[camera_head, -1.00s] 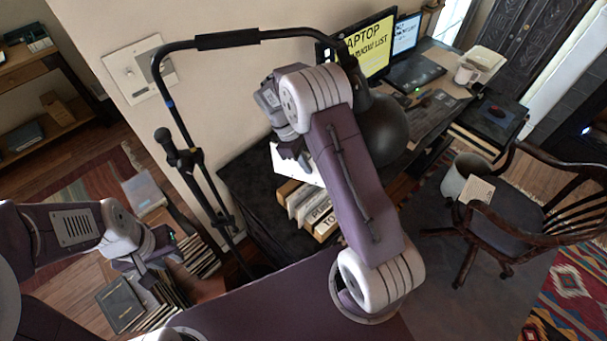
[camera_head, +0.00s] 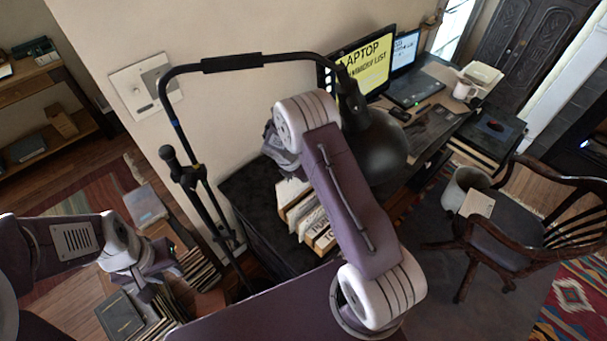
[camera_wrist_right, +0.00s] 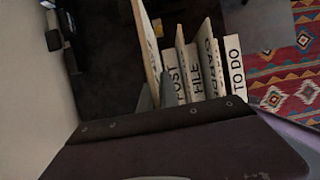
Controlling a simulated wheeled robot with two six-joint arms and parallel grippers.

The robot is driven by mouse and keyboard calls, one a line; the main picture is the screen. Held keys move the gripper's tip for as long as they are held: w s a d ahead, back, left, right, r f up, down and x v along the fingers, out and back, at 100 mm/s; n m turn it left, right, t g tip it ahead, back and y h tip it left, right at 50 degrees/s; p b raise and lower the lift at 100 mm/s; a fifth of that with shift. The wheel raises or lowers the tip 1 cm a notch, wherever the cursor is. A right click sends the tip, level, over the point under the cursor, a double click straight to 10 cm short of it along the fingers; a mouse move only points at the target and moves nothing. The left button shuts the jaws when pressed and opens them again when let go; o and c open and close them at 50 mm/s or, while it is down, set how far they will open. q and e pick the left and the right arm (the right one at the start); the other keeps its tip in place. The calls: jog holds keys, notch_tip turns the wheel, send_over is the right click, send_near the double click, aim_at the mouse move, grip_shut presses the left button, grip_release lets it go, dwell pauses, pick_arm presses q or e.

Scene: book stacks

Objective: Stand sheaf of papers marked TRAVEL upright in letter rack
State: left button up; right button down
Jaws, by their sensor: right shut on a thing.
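The letter rack (camera_head: 321,236) stands on the black surface beside the wall, with upright labelled dividers. In the right wrist view, its dividers read POST, FILE and TO DO (camera_wrist_right: 236,66); one label is partly hidden. My right gripper (camera_head: 285,163) is over the rack's far left end, shut on a pale sheaf of papers (camera_head: 290,190). The sheaf appears nearly edge-on and upright in the right wrist view (camera_wrist_right: 147,45), beside the POST divider. I cannot read TRAVEL, and its lower edge is hidden. My left gripper (camera_head: 150,283) hangs over books at lower left; its jaw opening is unclear.
A dark lamp with a long arm (camera_head: 375,150) stands close to my right arm. The wall (camera_head: 240,110) is just behind the rack. A desk with monitors (camera_head: 362,62) and a chair (camera_head: 510,215) stand to the right. Books (camera_head: 120,315) lie at lower left.

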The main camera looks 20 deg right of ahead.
aim_at(304, 187)
jog(key=shift+f+b, duration=2.6)
jog(key=shift+f, duration=0.35)
notch_tip(304, 187, down, 5)
jog(key=b, duration=0.3)
jog(key=shift+b, duration=0.4)
jog(key=shift+f, duration=0.1)
jog(key=shift+s, duration=0.25)
